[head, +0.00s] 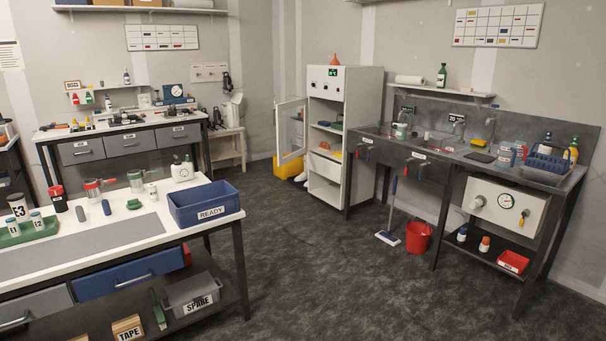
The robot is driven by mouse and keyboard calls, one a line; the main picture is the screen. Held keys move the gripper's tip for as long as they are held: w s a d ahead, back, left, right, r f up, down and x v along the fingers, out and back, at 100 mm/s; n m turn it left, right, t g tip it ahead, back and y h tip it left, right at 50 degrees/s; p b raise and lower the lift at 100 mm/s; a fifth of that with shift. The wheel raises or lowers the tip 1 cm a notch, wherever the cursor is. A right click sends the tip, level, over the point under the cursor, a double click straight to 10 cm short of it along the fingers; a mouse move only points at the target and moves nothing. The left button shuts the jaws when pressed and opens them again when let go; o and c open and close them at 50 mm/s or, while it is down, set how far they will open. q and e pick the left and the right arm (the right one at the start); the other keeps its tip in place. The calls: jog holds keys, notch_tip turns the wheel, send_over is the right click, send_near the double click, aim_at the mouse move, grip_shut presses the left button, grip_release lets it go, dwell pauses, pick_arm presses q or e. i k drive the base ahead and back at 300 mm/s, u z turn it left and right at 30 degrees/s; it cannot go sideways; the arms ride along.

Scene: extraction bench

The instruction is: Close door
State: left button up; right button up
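A tall white cabinet (352,88) stands against the back wall near the middle of the head view. Its door (291,131), a white frame with a clear pane, stands open, swung out to the left of the cabinet. Shelves with a few small items show inside the open front. A small green display and dark knobs sit on the panel above the opening. Neither of my grippers is in view, so nothing of mine is seen near the door.
Dark floor (300,260) is clear in front of the cabinet. A white-topped bench (80,265) with a blue READY bin (204,203) fills the near left. A sink bench (480,165) stands at right, with a red bucket (418,238) and brush (389,237) on the floor.

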aim_at(279, 107)
jog(key=i, duration=7.1)
jog(key=u, duration=2.1)
jog(key=i, duration=0.35)
jog(key=u, duration=0.45)
